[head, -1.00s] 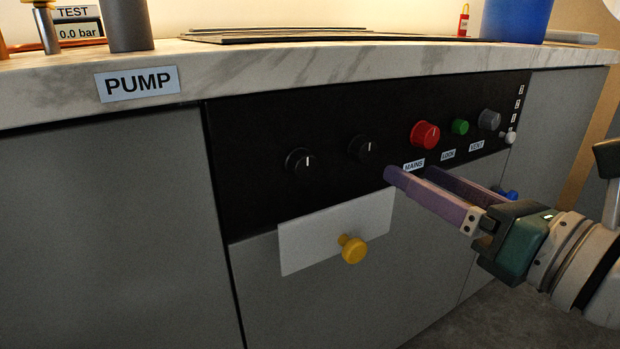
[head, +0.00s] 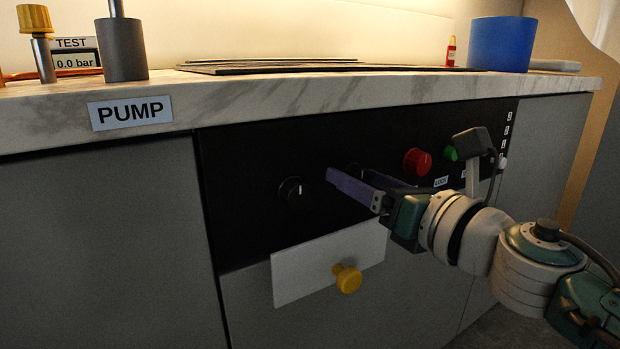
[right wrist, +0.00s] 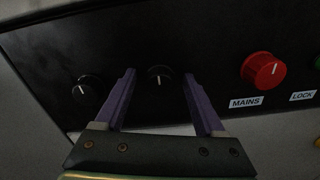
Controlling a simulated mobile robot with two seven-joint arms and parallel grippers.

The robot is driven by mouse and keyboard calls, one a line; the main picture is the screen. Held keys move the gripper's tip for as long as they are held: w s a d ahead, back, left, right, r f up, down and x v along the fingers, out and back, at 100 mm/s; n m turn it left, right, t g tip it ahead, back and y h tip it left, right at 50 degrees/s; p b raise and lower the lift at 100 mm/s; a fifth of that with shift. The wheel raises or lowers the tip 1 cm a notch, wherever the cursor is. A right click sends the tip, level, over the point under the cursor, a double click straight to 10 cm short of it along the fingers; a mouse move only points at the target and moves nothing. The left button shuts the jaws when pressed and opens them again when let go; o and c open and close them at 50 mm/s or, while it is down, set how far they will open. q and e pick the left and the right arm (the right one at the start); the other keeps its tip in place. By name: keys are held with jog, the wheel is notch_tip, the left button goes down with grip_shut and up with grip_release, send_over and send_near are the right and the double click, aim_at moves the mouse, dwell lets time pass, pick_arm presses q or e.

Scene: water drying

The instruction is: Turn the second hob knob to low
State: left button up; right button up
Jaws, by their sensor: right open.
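The second hob knob (head: 354,170), round and black, is on the black panel and is mostly hidden behind my fingers in the head view. In the right wrist view it shows clearly (right wrist: 160,76), with a white pointer line roughly upright in that picture. My right gripper (head: 350,174) is open, its two purple fingers pointing at the panel. In the wrist view the knob appears between the fingertips, with a gap on each side. I cannot tell how deep the fingertips reach around it. The first black knob (head: 291,191) is to the left. My left gripper is not in view.
A red MAINS knob (head: 417,161) and a green knob (head: 450,153) are to the right, near my arm. A white plate (head: 310,270) with a yellow knob (head: 347,279) is below. The marble counter edge (head: 300,106) overhangs the panel.

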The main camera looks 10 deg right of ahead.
jog(key=shift+c, duration=0.3)
grip_shut()
jog(key=shift+m, duration=0.3)
jog(key=m, duration=0.3)
jog(key=shift+m+p, duration=0.3)
jog(key=shift+p, duration=0.1)
jog(key=m+p, duration=0.1)
jog(key=m, duration=0.3)
jog(key=shift+m, duration=0.3)
jog(key=m+p, duration=0.1)
jog(key=m, duration=0.4)
jog(key=shift+m+p, duration=0.55)
jog(key=shift+m, duration=1.45)
